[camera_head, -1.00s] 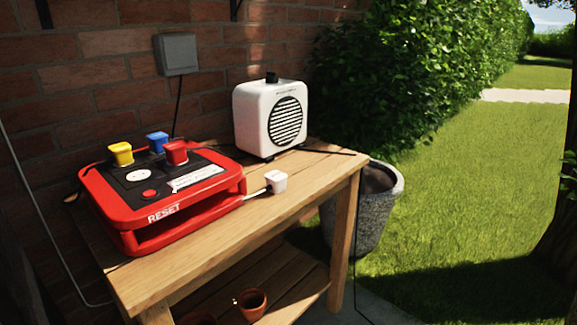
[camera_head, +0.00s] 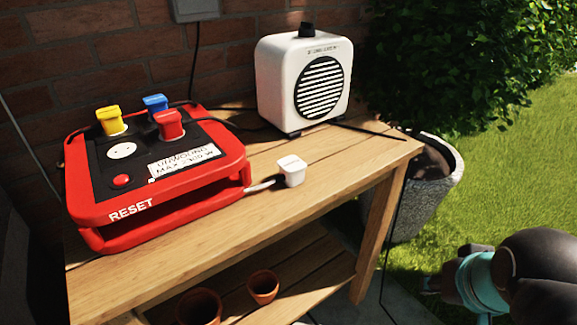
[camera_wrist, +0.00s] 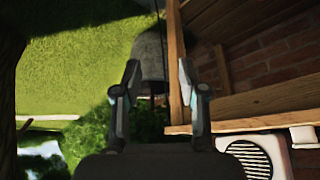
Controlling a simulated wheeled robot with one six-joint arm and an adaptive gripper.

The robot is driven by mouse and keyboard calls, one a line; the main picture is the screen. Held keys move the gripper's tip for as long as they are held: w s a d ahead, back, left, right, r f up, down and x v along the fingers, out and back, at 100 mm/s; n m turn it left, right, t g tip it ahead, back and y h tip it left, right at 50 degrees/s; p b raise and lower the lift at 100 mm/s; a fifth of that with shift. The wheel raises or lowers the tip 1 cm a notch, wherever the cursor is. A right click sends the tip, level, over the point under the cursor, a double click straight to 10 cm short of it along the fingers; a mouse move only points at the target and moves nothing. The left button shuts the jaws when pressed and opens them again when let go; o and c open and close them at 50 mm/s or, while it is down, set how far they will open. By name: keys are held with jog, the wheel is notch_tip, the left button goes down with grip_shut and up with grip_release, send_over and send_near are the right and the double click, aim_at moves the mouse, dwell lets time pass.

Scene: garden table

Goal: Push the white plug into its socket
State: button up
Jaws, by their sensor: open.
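The white plug (camera_head: 292,170) lies on the wooden table top, just right of the red power unit (camera_head: 150,215), with its cable running back to the unit. On the unit's black top, a round white socket (camera_head: 121,150) shows empty. Yellow (camera_head: 111,121), blue (camera_head: 155,106) and red (camera_head: 169,124) plugs stand in the unit around it. In the wrist view my gripper (camera_wrist: 158,75) is open and empty, its fingers apart over the grass and the table's edge.
A white heater-like box (camera_head: 305,85) stands at the table's back right; it also shows in the wrist view (camera_wrist: 275,150). A stone planter (camera_head: 425,190) stands beyond the table's right end. Clay pots (camera_head: 263,287) sit on the lower shelf. The table's front right is clear.

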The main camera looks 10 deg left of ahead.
jog(key=shift+o, duration=1.2)
jog(key=o, duration=0.4)
jog(key=shift+w+a+r, duration=0.1)
jog(key=shift+w+r, duration=0.05)
jog(key=shift+r, duration=0.1)
jog(key=shift+o, duration=0.4)
jog(key=w+a+r+n+g, duration=0.1)
jog(key=w+a+r+n, duration=0.5)
jog(key=r+n, duration=0.2)
jog(key=shift+w+r+g+y, duration=0.2)
jog(key=shift+r+g+y, duration=0.1)
jog(key=shift+r+y, duration=0.1)
notch_tip(320, 180, up, 12)
jog(key=n+g, duration=0.4)
jog(key=n, duration=1.6)
send_over(291, 163)
jog(key=shift+r+h+b, duration=0.1)
jog(key=shift+h+b, duration=0.2)
jog(key=shift+h, duration=0.1)
notch_tip(291, 163, down, 9)
jog(key=shift+r+b, duration=0.2)
jog(key=shift+b, duration=1.05)
